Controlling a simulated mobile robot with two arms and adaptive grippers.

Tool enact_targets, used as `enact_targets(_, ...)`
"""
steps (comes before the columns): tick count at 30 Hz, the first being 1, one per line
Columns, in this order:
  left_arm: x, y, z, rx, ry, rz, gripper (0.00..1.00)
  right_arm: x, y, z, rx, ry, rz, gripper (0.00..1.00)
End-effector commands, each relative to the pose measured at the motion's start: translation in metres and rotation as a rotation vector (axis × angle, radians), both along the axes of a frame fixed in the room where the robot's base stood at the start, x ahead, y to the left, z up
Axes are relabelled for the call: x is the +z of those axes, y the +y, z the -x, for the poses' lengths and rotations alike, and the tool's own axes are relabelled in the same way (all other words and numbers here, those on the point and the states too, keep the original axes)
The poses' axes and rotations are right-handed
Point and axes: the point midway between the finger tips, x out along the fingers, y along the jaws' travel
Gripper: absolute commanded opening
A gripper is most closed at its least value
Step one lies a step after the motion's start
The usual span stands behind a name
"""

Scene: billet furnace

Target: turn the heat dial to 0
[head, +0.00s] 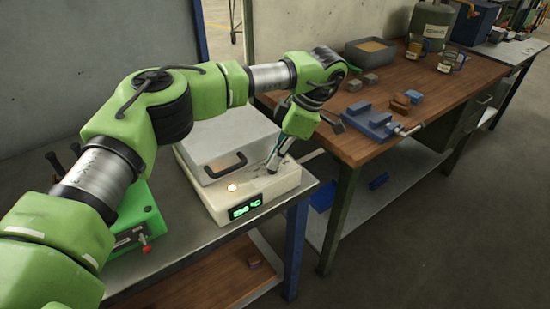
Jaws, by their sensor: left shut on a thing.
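The furnace (258,193) is a cream box with a grey lid and dark handle (226,167), on the metal bench at the middle. Its green display (246,207) shows a °C reading that looks like 250, though the first digit is unclear. A round lamp (232,187) glows on its top. My left gripper (272,169) reaches down onto the right part of the furnace top and is shut on the heat dial there. The fingers hide the dial, so its pointer and marks cannot be read. My right gripper is not in view.
A green device (137,220) with a red knob stands left of the furnace. On the wooden workbench at right are a blue vise (369,119), small blocks (401,103) and a grey tray (370,51). A gap separates the two benches.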

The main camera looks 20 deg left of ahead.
Motion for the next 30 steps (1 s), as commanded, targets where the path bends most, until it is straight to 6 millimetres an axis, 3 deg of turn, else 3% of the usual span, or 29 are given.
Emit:
enact_targets(15, 0.001, 0.001, -0.003, 0.376, -0.001, -0.001, 0.00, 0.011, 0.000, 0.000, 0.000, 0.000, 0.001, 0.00)
enact_targets(30, 0.000, 0.002, -0.003, 0.469, -0.002, 0.000, 0.00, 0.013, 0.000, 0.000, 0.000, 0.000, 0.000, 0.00)
